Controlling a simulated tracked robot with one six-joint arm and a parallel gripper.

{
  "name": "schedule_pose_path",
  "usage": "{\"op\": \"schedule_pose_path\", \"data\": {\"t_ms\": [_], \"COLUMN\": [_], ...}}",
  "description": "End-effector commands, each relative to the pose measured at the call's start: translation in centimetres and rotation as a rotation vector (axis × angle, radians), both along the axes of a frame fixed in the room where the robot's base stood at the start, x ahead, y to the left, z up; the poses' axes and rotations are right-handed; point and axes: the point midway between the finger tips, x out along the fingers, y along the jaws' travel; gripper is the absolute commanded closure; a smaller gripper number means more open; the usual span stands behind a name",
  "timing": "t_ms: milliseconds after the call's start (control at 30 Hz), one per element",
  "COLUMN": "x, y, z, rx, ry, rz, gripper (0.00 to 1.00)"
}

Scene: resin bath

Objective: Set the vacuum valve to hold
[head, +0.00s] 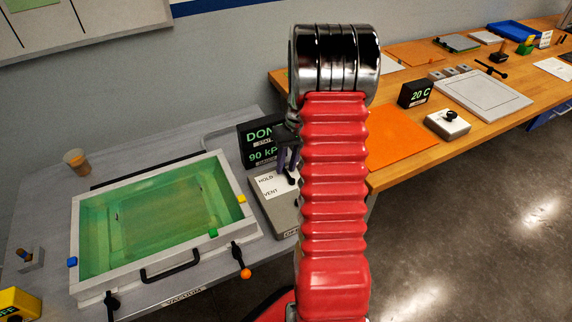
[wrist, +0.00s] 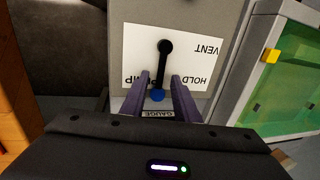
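The vacuum valve is a grey box (head: 271,216) with a white label plate (wrist: 190,58) marked VENT and HOLD, plus a partly hidden word ending in MP. Its black lever (wrist: 162,68) runs from a round pivot down to a blue tip in the wrist view, beside the MP word and away from HOLD. My gripper (wrist: 160,88) has its two purple fingers apart, one on each side of the lever, with small gaps visible. In the head view my gripper (head: 287,160) is over the valve, partly hidden by my red arm.
A black display (head: 255,147) behind the valve reads "DON" and "90 kP", cut off by my arm. A wooden bench (head: 385,178) with an orange mat lies to the right.

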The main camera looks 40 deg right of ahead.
Motion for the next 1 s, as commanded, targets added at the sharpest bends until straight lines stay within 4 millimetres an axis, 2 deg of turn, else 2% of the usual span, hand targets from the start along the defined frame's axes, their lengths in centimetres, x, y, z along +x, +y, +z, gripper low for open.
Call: {"op": "schedule_pose_path", "data": {"t_ms": [133, 500, 1000], "x": [-0.01, -0.02, -0.02], "y": [-0.01, -0.03, -0.05], "z": [0.02, 0.04, 0.05], "rx": [0.0, 0.0, 0.0], "ry": [0.0, 0.0, 0.0], "rz": [0.0, -0.001, -0.001], "gripper": [0.73, 0.99, 1.0]}}
